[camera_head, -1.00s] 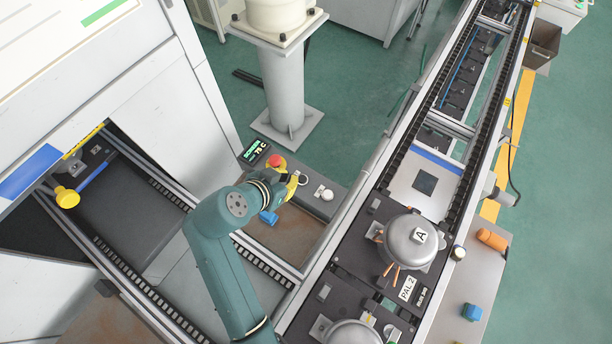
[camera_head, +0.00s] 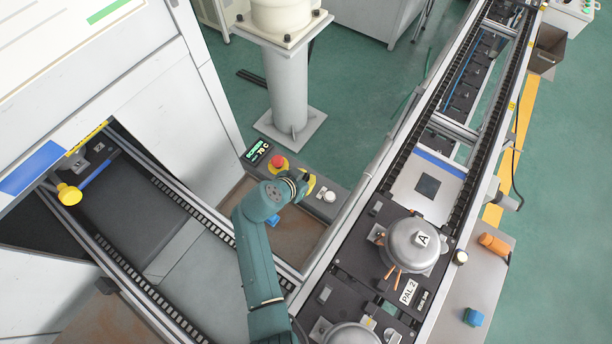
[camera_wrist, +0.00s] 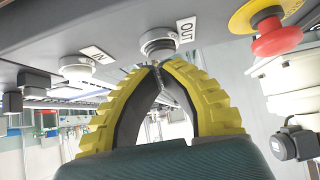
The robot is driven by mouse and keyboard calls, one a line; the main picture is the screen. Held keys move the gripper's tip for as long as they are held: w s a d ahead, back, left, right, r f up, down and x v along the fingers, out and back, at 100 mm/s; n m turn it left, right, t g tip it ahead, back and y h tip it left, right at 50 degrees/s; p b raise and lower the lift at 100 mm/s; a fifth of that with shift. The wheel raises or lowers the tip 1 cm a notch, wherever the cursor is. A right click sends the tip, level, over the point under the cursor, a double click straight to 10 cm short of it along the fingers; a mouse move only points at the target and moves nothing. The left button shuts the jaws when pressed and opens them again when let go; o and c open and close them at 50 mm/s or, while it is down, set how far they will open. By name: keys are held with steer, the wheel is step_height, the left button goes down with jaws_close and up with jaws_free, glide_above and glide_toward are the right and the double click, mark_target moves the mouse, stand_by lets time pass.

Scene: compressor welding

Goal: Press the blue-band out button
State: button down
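In the head view my gripper (camera_head: 309,184) is over the control panel (camera_head: 345,187) and covers the OUT button. A blue band (camera_head: 30,168) is on the machine at left. No blue band shows on the button itself.
The IN button (camera_wrist: 77,67) is left of OUT in the wrist view. A red emergency stop (camera_wrist: 278,36) on a yellow base is to the right. A conveyor with a pot-like compressor (camera_head: 411,245) runs right of the panel.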

step_height(320, 180, down, 2)
steer(key=b, duration=0.3)
steer(key=shift+s+f, duration=0.1)
steer(key=shift+f, duration=0.05)
stand_by(0.3)
step_height(320, 180, up, 4)
steer(key=p, duration=0.3)
steer(key=shift+r, duration=0.25)
steer(key=v, duration=1)
steer(key=shift+r, duration=0.2)
